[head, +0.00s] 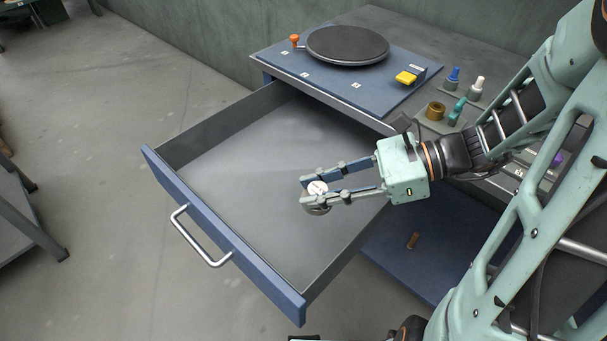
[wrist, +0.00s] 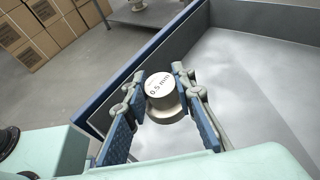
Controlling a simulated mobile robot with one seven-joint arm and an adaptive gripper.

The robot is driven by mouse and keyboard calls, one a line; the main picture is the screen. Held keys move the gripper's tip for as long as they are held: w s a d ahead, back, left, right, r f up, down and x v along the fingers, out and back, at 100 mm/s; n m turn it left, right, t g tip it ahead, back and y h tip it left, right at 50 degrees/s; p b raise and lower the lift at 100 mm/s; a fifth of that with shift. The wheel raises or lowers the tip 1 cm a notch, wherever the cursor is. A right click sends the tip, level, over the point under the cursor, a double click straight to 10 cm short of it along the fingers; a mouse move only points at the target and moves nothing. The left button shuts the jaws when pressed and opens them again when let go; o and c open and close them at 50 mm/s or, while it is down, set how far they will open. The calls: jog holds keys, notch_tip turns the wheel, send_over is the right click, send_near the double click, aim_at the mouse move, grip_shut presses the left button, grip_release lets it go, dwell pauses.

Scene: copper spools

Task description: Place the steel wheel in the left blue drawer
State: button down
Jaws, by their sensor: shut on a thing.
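The steel wheel (head: 316,188) is a small grey spool with a pale top face. It also shows in the wrist view (wrist: 164,98), where its top is printed "0.5 mm". My gripper (head: 312,190) is shut on the wheel, with a finger on each side. The blue drawer (head: 225,262) is pulled open, has a silver handle and a bare grey floor, and looks empty. In the head view the gripper and wheel overlap the drawer's right part. The wheel appears held above the drawer, near its right wall; the exact height cannot be told.
A workbench (head: 400,28) stands behind the drawer with a blue board (head: 410,100), a black turntable (head: 347,45) and several small colored parts. Cardboard boxes (wrist: 40,35) stand on the floor in the wrist view.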

jog(key=shift+s+a+f+g+b, duration=0.15)
jog(key=shift+a+f+g+b, duration=0.15)
jog(key=shift+f+b, duration=0.15)
jog(key=w+a+f+b, duration=0.3)
jog(key=w+a+f, duration=0.15)
jog(key=a, duration=0.25)
jog(key=b, duration=0.2)
send_over(269, 206)
jog(key=f, duration=0.4)
jog(key=shift+s+d+f, duration=0.15)
jog(key=shift+s+d, duration=0.05)
jog(key=shift+s, duration=0.1)
jog(key=shift+w+a+f, duration=0.1)
jog(key=shift+a+f, duration=0.05)
jog(key=shift+f, duration=0.1)
jog(key=shift+w+a+f+b, duration=0.15)
jog(key=shift+f+b, duration=1)
jog(key=shift+f, duration=0.55)
jog(key=shift+f, duration=0.2)
jog(key=c, duration=1.6)
grip_release()
